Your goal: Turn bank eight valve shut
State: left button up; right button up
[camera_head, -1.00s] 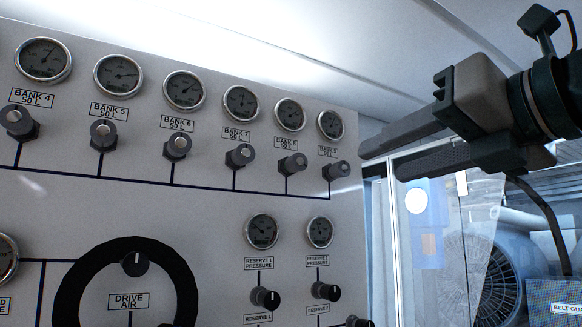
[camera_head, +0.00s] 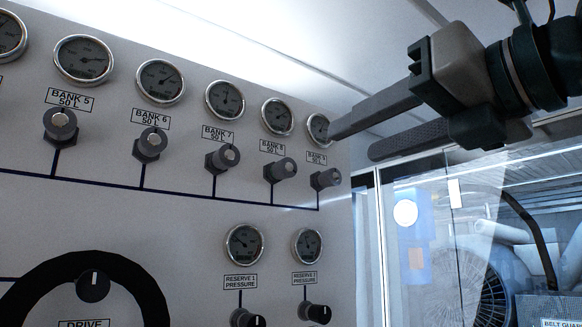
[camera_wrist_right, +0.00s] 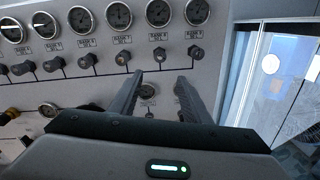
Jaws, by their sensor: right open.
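My right gripper (camera_head: 354,143) is open and empty, to the right of the valve. One finger overlaps the edge of the rightmost gauge (camera_head: 319,129) in the head view. In the right wrist view the gripper (camera_wrist_right: 160,78) has its fingers apart, pointing at the panel. My left gripper is not in view.
The bank 7 valve (camera_head: 223,158) and the bank 9 valve (camera_head: 326,179) flank it closely. Reserve gauges (camera_head: 244,244) and knobs sit lower, with a large black ring (camera_head: 150,290) at lower left. A glazed door (camera_head: 405,250) stands right of the panel.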

aim_at(289, 170)
jog(key=p+x, duration=0.7)
jog(key=x, duration=0.8)
jog(key=shift+w+a+r, duration=0.15)
jog(key=shift+w, duration=0.05)
jog(key=shift+w+a+p, duration=0.3)
jog(key=shift+w+p, duration=0.05)
jog(key=shift+w, duration=0.1)
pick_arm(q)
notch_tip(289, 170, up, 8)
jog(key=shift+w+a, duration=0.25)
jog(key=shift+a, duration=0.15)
pick_arm(e)
jog(key=shift+c, duration=0.3)
jog(key=c, duration=1)
